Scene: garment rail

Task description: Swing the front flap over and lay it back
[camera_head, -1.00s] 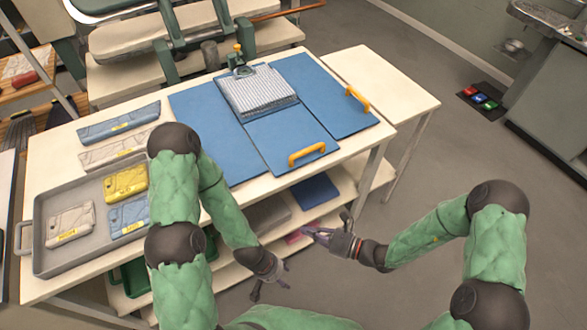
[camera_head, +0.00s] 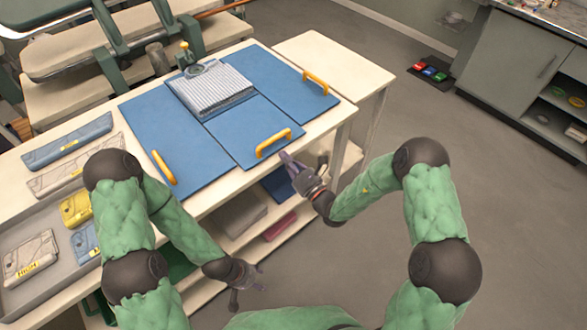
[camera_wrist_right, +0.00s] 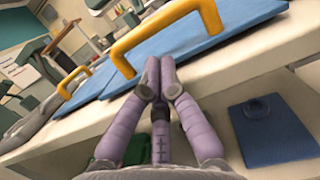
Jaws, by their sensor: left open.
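A blue folding board lies on the table, with a folded grey striped garment (camera_head: 210,90) at its upper middle. The front flap (camera_head: 236,135) lies flat below the garment, and its orange handle (camera_head: 273,143) stands at its near edge. My right gripper (camera_head: 287,161) is at the table's front edge, just short of that handle. In the right wrist view its purple fingertips (camera_wrist_right: 160,62) are together with nothing between them, beside and under the handle (camera_wrist_right: 165,32). My left gripper (camera_head: 252,281) is open and empty, low in front of the table.
The left flap (camera_head: 145,125) and right flap (camera_head: 290,78) lie flat, each with an orange handle. A grey tray (camera_head: 72,272) with folded garments stands at the left. Shelves with folded cloths are under the table. A bare side table (camera_head: 320,52) adjoins at right.

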